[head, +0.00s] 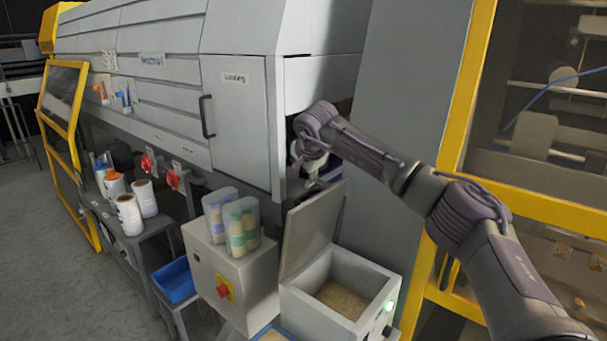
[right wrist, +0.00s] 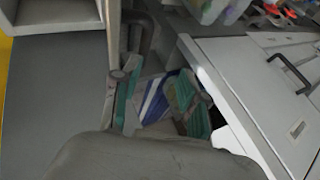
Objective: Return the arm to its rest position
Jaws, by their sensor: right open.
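My right arm comes in from the right in the head view and reaches to the lower corner of the grey machine. My right gripper (head: 318,168) is there, beside the machine's corner and above the raised lid of a grey box; its fingers are mostly hidden. In the right wrist view the gripper (right wrist: 160,98) shows two fingers with teal pads, spread apart. A blue and white thing (right wrist: 152,100) shows between or beyond them; I cannot tell its distance. My left gripper is in no view.
The grey box (head: 340,318) has its lid (head: 312,228) up and grainy stuff inside. A control box (head: 232,280) carries clear containers (head: 240,226). White tubs (head: 130,214) stand on a side table. The machine's door (head: 236,120) and a yellow frame (head: 470,110) flank the arm.

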